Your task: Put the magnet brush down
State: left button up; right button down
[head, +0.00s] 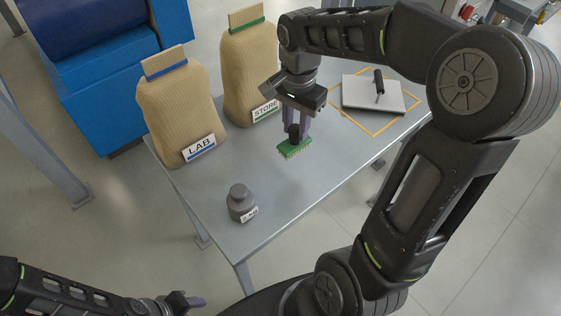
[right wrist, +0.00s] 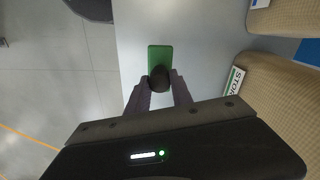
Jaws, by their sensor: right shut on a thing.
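The magnet brush (head: 294,148) has a green base with bristles below and a dark knob on top. My right gripper (head: 296,130) is shut on its knob, above the middle of the grey table (head: 270,190). In the right wrist view the green brush (right wrist: 160,58) sits between the two fingertips of the right gripper (right wrist: 160,84). I cannot tell whether the bristles touch the table. My left gripper (head: 192,301) is low at the bottom left, away from the table, and its fingers are only partly visible.
A LAB sack (head: 182,105) and a STORE sack (head: 246,75) stand along the table's back left. A grey weight (head: 240,202) stands near the front. A pale plate with a black handle (head: 372,95) lies inside an orange outline at the right. Table surface around the brush is clear.

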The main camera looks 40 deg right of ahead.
aim_at(297, 141)
jog(key=shift+s+d, duration=0.2)
jog(key=shift+s, duration=0.1)
jog(key=shift+a+f, duration=0.1)
jog(key=shift+f, duration=2.35)
notch_tip(297, 141, down, 5)
jog(key=shift+w+r+p, duration=0.1)
jog(key=shift+r+p, duration=0.05)
jog(key=shift+p, duration=0.4)
jog(key=c, duration=1.1)
grip_release()
